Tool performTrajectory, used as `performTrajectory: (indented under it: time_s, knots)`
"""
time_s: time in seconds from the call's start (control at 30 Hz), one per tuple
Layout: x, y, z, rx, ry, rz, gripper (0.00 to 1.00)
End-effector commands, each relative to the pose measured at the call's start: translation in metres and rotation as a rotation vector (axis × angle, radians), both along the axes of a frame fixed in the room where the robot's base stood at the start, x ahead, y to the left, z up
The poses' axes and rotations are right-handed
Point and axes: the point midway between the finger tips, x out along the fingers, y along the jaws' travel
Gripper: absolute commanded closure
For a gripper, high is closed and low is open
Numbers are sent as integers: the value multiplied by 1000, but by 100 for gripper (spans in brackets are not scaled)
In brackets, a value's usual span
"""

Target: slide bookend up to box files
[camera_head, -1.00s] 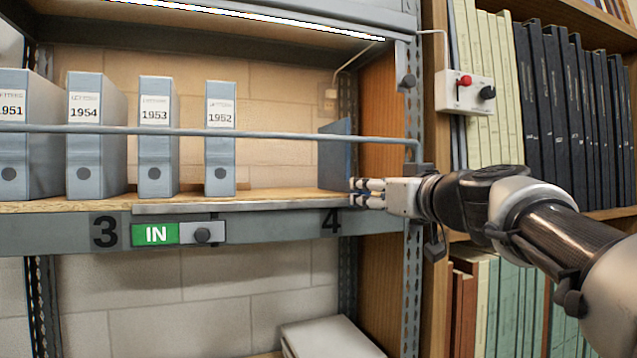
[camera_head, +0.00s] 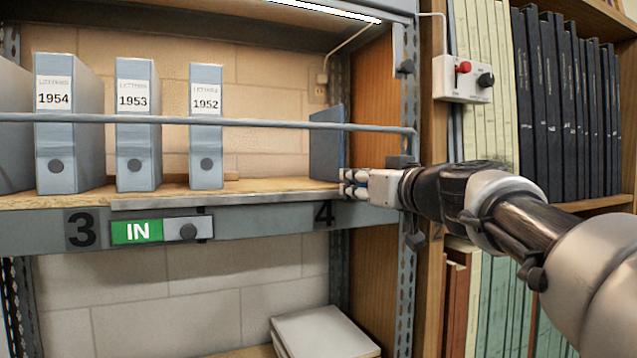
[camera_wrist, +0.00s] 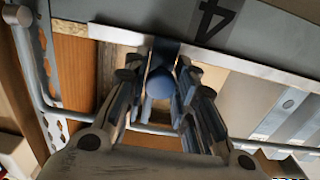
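The blue bookend (camera_head: 327,141) stands upright on the shelf near its right end. The grey-blue box files labelled 1954 (camera_head: 62,125), 1953 (camera_head: 136,125) and 1952 (camera_head: 206,125) stand to its left, with a wide gap between 1952 and the bookend. My gripper (camera_head: 347,184) is at the shelf's front edge, below the rail and just right of the bookend. In the wrist view my gripper (camera_wrist: 160,82) has its fingers apart, and part of the blue bookend (camera_wrist: 170,52) shows between and beyond them. I cannot tell whether they touch it.
A grey rail (camera_head: 260,122) crosses in front of the files and bookend. A wooden side panel (camera_head: 377,120) and a metal upright close the right end. The shelf lip carries a green IN slider (camera_head: 137,232). A switch box (camera_head: 464,78) is at upper right.

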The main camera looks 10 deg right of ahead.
Motion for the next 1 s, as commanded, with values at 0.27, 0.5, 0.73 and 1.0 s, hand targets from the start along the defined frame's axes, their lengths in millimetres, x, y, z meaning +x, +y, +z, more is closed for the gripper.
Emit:
performTrajectory:
  time_s: [0.27, 0.5, 0.73, 1.0]
  knots:
    - [0, 0, 0, 0, 0, 0, 96]
    - [0, 0, 0, 0, -1, 0, 100]
    - [-1, 2, 1, 0, -1, 0, 100]
    - [-13, 38, 0, -1, -4, 9, 100]
